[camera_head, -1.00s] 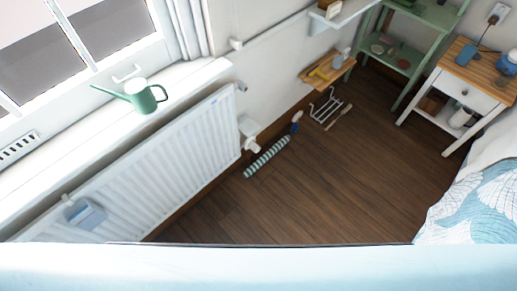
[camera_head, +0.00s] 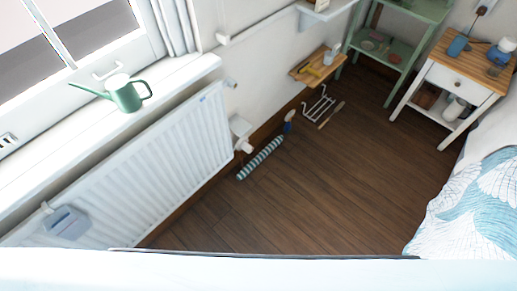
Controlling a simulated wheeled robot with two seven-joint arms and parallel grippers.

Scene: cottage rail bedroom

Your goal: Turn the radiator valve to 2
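The white radiator (camera_head: 150,165) runs along the wall below the window sill. A white knob-like fitting (camera_head: 244,147), which looks like the radiator valve, sits low at its right end, just below a white box (camera_head: 240,127) on the wall. Any numbers on the fitting are too small to read, so I cannot tell its setting. A small grey fitting (camera_head: 231,84) shows at the radiator's top right corner. Neither of my grippers is in view.
A striped roll (camera_head: 261,158) and a white wire rack (camera_head: 318,104) lie on the floor by the wall. A green watering can (camera_head: 126,97) stands on the sill. A bedside table (camera_head: 459,75) and bed (camera_head: 470,205) are right. The middle floor is clear.

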